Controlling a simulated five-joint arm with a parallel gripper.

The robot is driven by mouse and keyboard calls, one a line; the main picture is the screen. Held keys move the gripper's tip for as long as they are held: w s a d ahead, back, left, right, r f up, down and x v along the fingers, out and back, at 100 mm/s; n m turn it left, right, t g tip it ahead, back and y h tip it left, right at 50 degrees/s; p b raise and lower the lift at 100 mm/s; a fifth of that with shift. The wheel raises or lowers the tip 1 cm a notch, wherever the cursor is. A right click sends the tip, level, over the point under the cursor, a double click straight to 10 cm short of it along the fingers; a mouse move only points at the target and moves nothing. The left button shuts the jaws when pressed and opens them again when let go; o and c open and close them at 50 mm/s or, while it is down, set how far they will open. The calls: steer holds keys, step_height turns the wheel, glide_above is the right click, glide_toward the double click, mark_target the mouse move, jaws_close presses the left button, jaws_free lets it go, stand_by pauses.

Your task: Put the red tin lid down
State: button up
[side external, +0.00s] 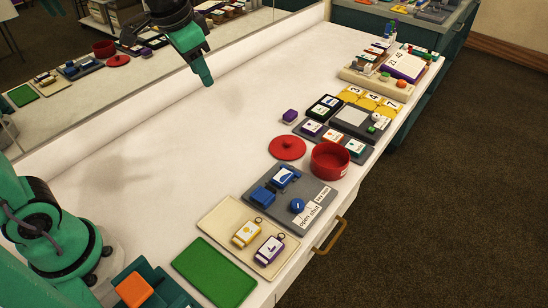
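The red tin lid (287,148) is round and flat with a small knob on top. It lies knob up on the white table (150,160), apart from my gripper. The open red tin (330,161) stands upright just to its right, close beside it. My gripper (206,80) hangs above the table at the upper left of the lid, pointing down. I see nothing held in it, but the angle does not show whether its fingers are apart.
A grey board (322,218) with blue pieces lies below the lid. A cream tray (222,214) with two tags and a green mat (214,272) are nearer. Several trays and cards line the right edge. The table's middle is clear. A mirror (130,80) runs along the back.

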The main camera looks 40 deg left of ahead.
steer(key=s+a+f+n+t, duration=0.1)
steer(key=s+n, duration=0.1)
steer(key=s, duration=0.5)
steer(key=s+a+f+n+t, duration=0.1)
steer(key=s+a+f, duration=0.1)
steer(key=s, duration=0.6)
steer(key=shift+n, duration=0.4)
